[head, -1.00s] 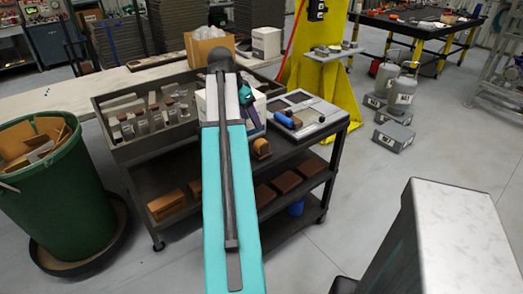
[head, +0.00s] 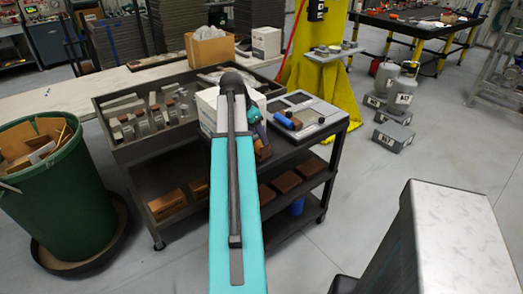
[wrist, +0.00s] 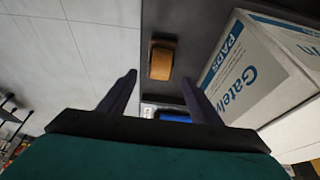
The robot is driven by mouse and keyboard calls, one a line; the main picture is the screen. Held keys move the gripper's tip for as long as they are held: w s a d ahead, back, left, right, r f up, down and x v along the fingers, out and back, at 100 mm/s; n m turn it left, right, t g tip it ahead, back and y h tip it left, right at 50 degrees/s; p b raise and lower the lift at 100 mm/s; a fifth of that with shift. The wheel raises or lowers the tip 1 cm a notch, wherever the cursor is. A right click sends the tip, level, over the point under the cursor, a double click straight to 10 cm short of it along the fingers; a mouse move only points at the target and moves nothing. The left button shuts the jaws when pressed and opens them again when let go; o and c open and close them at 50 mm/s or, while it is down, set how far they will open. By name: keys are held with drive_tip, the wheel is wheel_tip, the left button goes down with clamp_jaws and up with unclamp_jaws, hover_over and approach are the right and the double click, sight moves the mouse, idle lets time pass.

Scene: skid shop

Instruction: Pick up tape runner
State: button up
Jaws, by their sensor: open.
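My gripper (wrist: 158,78) is open and empty in the wrist view, with its two dark fingers spread apart. A small orange-brown block-like item (wrist: 162,60) lies beyond and between the fingertips, on the dark cart top. A blue item (wrist: 175,116) shows lower down between the fingers, partly hidden by the gripper body. In the head view a blue cylinder (head: 284,120) lies on the grey tray (head: 318,127) at the cart's right end. I cannot tell for sure which item is the tape runner. My arm hides part of the cart top in the head view.
A white box (wrist: 250,75) marked "PADS" stands close to the right finger; it also shows in the head view (head: 207,112). A green barrel (head: 50,215) stands left.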

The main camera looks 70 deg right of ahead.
sight(262, 150)
drive_tip(key=shift+s+d+f, duration=0.1)
drive_tip(key=shift+f, duration=0.25)
drive_tip(key=shift+p+x, duration=0.9)
drive_tip(key=shift+x, duration=1.65)
drive_tip(key=c, duration=1.3)
drive_tip(key=shift+r, duration=0.15)
